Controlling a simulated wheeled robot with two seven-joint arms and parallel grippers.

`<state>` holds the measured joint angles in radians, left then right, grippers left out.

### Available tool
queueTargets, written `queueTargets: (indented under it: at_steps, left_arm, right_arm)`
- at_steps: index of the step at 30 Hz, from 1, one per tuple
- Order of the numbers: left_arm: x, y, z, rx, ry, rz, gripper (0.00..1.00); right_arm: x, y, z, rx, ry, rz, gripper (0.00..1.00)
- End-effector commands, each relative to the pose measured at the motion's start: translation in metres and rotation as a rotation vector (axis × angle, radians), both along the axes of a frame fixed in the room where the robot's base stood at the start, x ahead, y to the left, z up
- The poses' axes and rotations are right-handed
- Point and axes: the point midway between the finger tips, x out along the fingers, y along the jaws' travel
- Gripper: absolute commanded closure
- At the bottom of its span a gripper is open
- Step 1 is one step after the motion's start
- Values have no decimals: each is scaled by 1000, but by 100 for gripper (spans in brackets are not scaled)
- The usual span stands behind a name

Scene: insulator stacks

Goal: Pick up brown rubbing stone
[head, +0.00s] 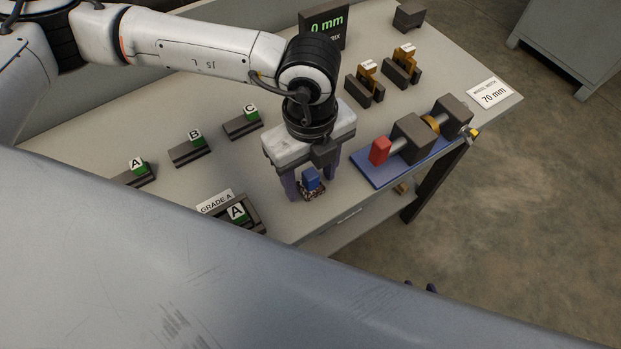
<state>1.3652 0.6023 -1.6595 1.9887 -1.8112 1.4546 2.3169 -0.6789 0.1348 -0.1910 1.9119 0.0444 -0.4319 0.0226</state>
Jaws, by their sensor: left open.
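The brown rubbing stone (316,194) looks like a small speckled brown block with a blue block (311,179) on top. It sits near the table's front edge, below the middle of the view. My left gripper (309,184) comes down from above with its dark fingers apart, one to each side of the stone. I cannot tell whether either finger touches it. The stone appears to rest on the table. Two small dark tips at the lower right, apparently my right gripper (420,287), show past my grey body; the rest is hidden.
A blue tray (372,178) with a red block (379,150) and a grey shaft assembly stands close on the right. A framed "GRADE A" holder (258,226) lies to the left. Blocks marked A, B and C stand behind it. A "0 mm" display (324,27) stands at the back.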

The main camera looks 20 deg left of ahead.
Motion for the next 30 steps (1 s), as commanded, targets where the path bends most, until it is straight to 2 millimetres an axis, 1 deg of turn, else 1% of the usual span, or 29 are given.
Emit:
queueTargets:
  at_steps: [3, 8, 9, 11, 12, 17, 20, 23, 30]
  left_arm:
    - [0, 0, 0, 0, 0, 0, 47]
    - [0, 0, 0, 0, 0, 0, 74]
    - [0, 0, 0, 0, 0, 0, 81]
    - [0, 0, 0, 0, 0, 0, 91]
    - [0, 0, 1, 0, 0, -1, 94]
    - [0, 0, 1, -1, -1, -1, 94]
    - [0, -1, 5, -1, 0, 0, 94]
    - [1, -1, 18, -3, -4, -1, 94]
    - [1, -1, 66, -2, -3, -1, 94]
  right_arm:
    - [-1, -1, -1, -1, 4, 0, 69]
    - [-3, -1, -3, -2, 9, 0, 69]
    - [-3, -1, -3, -3, 11, 0, 69]
    - [-4, -1, -3, -3, 12, 0, 69]
    - [-4, -1, -4, -3, 13, 0, 69]
    - [-5, -1, -4, -4, 15, 0, 69]
    - [-6, -1, -5, -4, 16, 0, 69]
    - [-6, -1, -6, -4, 16, 0, 69]
    - [-6, -1, -10, -5, 17, 3, 69]
